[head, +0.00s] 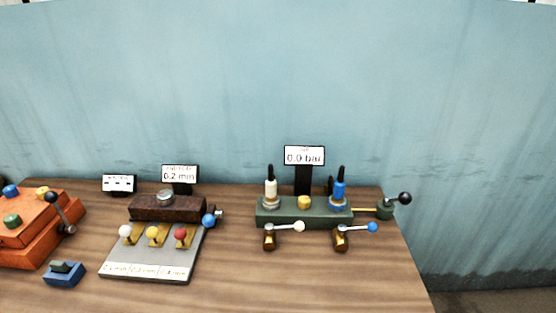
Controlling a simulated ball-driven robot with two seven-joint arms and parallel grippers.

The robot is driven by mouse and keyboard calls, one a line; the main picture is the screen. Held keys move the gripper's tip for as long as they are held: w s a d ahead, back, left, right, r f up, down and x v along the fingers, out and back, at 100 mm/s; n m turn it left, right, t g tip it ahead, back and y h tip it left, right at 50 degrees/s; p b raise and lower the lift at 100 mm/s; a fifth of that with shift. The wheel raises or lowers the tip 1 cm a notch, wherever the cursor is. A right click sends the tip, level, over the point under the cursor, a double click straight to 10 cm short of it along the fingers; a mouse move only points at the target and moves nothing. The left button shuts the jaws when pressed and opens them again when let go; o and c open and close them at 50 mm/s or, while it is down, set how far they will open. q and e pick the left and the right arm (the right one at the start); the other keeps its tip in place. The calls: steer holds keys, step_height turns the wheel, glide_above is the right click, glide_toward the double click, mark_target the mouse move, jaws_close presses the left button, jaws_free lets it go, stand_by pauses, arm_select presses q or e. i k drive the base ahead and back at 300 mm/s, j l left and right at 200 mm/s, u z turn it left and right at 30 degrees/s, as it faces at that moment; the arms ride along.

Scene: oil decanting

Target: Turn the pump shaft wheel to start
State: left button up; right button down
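A dark green block (290,212) stands on the wooden table at the right. At its right end a yellow rod leads to a small green round part (384,211) with a lever ending in a black knob (405,198); this may be the pump shaft wheel, but I cannot tell for sure. A display (304,156) behind the block reads 0.0 bar. On the block are a white bottle-like part (270,190), a yellow cap (304,202) and a blue bottle-like part (339,192). Neither of my grippers is in view.
Brass valves with white (299,226) and blue (372,227) knobs stand before the block. A grey plate (150,266) with coloured knobs, a dark brown block (168,208), an orange machine (32,232) and a blue switch box (64,274) stand left. The table (300,285) is clear at front right.

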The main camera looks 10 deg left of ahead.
mark_target(164, 197)
steer(key=u, duration=1.2)
steer(key=i+j+z, duration=0.15)
steer(key=j, duration=0.25)
steer(key=j+z, duration=0.2)
steer(key=j, duration=0.2)
steer(key=i, duration=0.05)
